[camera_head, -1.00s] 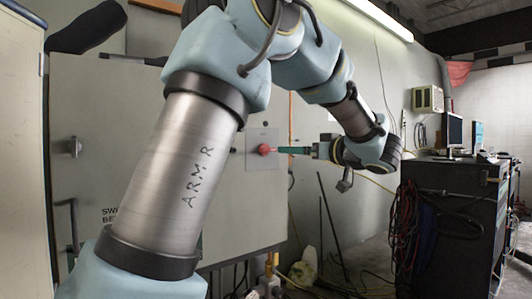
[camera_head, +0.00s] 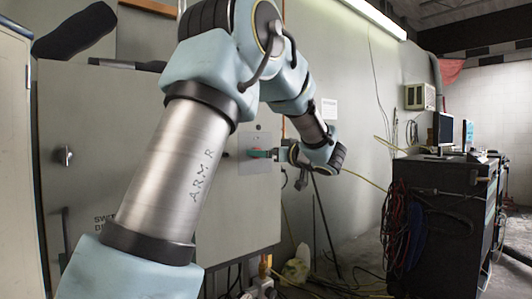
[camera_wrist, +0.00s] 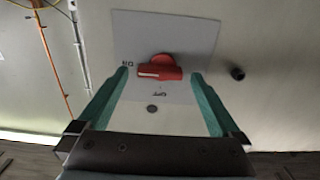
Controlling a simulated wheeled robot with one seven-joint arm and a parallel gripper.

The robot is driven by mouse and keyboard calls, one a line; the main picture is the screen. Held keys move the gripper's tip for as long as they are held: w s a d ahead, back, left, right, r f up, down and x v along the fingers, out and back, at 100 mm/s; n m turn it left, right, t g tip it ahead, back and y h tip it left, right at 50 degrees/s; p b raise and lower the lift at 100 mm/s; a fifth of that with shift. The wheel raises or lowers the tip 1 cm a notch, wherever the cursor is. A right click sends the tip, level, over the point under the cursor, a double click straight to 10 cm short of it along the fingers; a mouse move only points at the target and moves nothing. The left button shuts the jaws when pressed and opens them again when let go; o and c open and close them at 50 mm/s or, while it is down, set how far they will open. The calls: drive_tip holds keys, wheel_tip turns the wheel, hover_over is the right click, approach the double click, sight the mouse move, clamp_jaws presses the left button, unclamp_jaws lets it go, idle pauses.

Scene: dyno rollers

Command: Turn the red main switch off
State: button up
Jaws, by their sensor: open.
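The red main switch (camera_wrist: 160,68) sits on a light square plate (camera_wrist: 190,35) on the grey cabinet. In the wrist view its handle lies nearly crosswise, with a white mark on its left part. My gripper (camera_wrist: 162,80) is open, its two green fingers on either side of the switch. I cannot tell whether either finger touches the handle. In the head view the plate (camera_head: 256,139) shows on the cabinet front, with my gripper (camera_head: 262,153) in front of it. There the switch is mostly hidden behind the fingers.
The grey cabinet (camera_head: 110,130) has a handle at its left. A black workbench (camera_head: 440,215) with monitors stands at the right. Cables and hoses lie on the floor below the cabinet. An orange pipe (camera_wrist: 50,45) runs beside the plate in the wrist view.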

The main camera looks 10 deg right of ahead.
drive_tip(key=c, duration=1.4)
drive_tip(key=shift+o, duration=0.2)
drive_tip(key=shift+f+n+b, duration=0.1)
drive_tip(key=shift+n+b, duration=0.2)
drive_tip(key=shift+s+a+f+n+b, duration=0.1)
drive_tip(key=shift+a+n+b, duration=0.05)
drive_tip(key=shift+n+b, duration=4.25)
drive_tip(key=shift+s+a+n+b, duration=0.1)
drive_tip(key=shift+a+n+b, duration=0.05)
drive_tip(key=shift+n+b, duration=4.25)
